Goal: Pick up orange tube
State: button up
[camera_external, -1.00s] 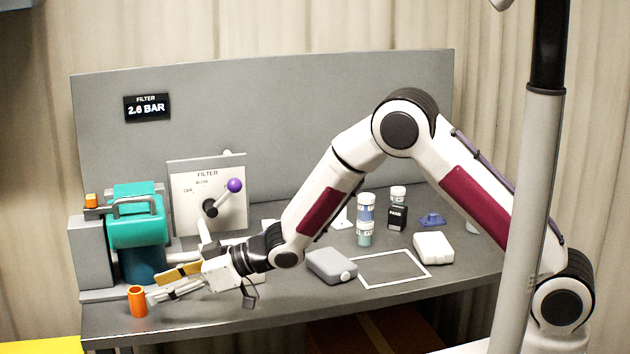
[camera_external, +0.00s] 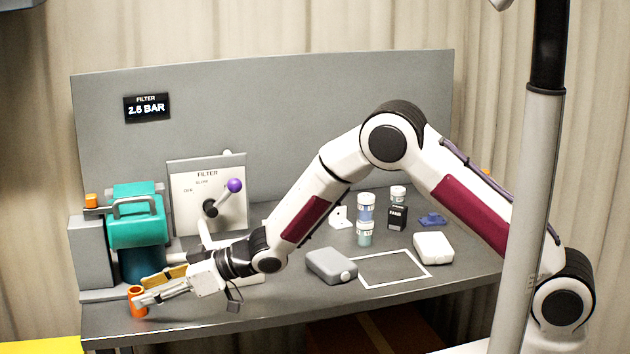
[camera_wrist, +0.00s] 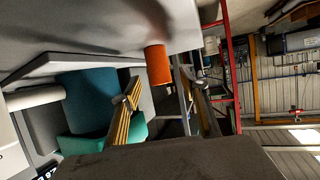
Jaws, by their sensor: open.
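The orange tube (camera_external: 137,303) stands upright at the front left of the bench, a short hollow cylinder with an open top. My gripper (camera_external: 146,291) is open at the tube, its fingers reaching in from the right. In the wrist view the orange tube (camera_wrist: 158,65) shows between the spread fingers of my gripper (camera_wrist: 164,88). One finger lies on each side, with a visible gap on the left. Whether either finger touches the tube cannot be told.
A teal filter housing (camera_external: 137,215) with a handle stands just behind the tube. A filter panel (camera_external: 190,190) with a purple-knobbed lever is right of it. A grey box (camera_external: 331,265), a white box (camera_external: 433,247) and stacked jars (camera_external: 365,212) sit farther right. The bench's front edge is close.

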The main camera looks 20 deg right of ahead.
aim_at(136, 294)
jog(key=shift+x, duration=1.85)
jog(key=c, duration=1.2)
